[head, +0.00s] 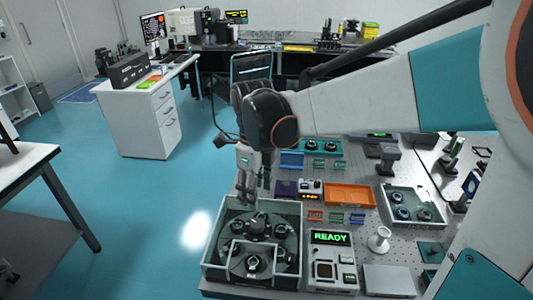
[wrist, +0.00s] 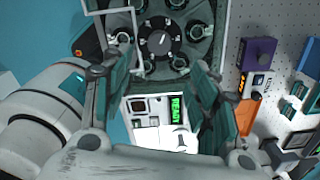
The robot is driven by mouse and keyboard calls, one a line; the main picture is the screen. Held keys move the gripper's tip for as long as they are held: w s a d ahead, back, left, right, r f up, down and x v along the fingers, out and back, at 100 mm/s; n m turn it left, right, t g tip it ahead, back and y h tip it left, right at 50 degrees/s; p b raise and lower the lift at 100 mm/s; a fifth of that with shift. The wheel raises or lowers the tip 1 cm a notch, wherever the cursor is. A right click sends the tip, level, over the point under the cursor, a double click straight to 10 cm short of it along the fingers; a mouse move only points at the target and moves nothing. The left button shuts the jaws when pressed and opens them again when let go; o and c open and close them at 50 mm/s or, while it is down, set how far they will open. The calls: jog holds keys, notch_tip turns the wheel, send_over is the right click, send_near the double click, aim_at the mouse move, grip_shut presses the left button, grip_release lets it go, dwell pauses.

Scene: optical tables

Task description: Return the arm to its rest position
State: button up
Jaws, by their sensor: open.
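My arm (head: 350,104) reaches in from the right of the head view, and its wrist is bent downward. My gripper (head: 255,196) hangs over the far side of a clear-walled box with a round carousel (head: 240,262). In the wrist view my gripper (wrist: 152,80) has its two teal-padded fingers spread wide, with nothing between them. The carousel's dark hub (wrist: 163,40) shows beyond the fingertips. A white device with a green READY display (head: 330,237) stands right of the box; it also shows between the fingers in the wrist view (wrist: 140,122).
The perforated optical table (head: 384,216) carries an orange tray (head: 349,187), a clear tray with round mounts (head: 413,222) and a white pedestal (head: 380,240). A white cabinet (head: 140,128) stands farther back. Blue floor (head: 110,215) is clear to the left.

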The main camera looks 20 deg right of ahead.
jog(key=s+r+n+t, duration=0.3)
jog(key=s+n+t, duration=0.4)
jog(key=n, duration=2)
jog(key=s+d, duration=0.1)
jog(key=s, duration=0.5)
jog(key=shift+s+r+n, duration=0.2)
jog(key=shift+s+n, duration=0.1)
